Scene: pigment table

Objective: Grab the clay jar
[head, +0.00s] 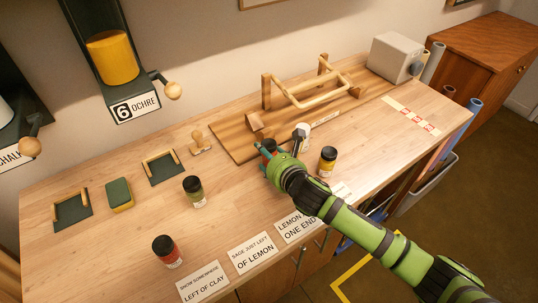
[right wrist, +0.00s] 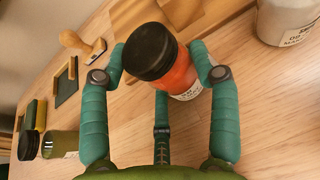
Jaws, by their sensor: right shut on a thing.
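My right gripper (head: 267,156) reaches across the table from the lower right. In the right wrist view its teal fingers (right wrist: 160,62) are shut around an orange-red jar (right wrist: 181,80) with a black lid. The held jar (head: 269,145) is mostly hidden by the gripper in the head view. Its label is too small to read, and I cannot tell whether its base touches the table. Another red jar (head: 168,255) with a black lid stands near the front edge at the left. My left gripper is not in view.
A yellow jar (head: 327,162) and a white jar (head: 301,134) stand close to the right gripper. A green jar (head: 194,190) stands further left. A wooden rack (head: 308,88) is behind. Name cards (head: 252,251) line the front edge.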

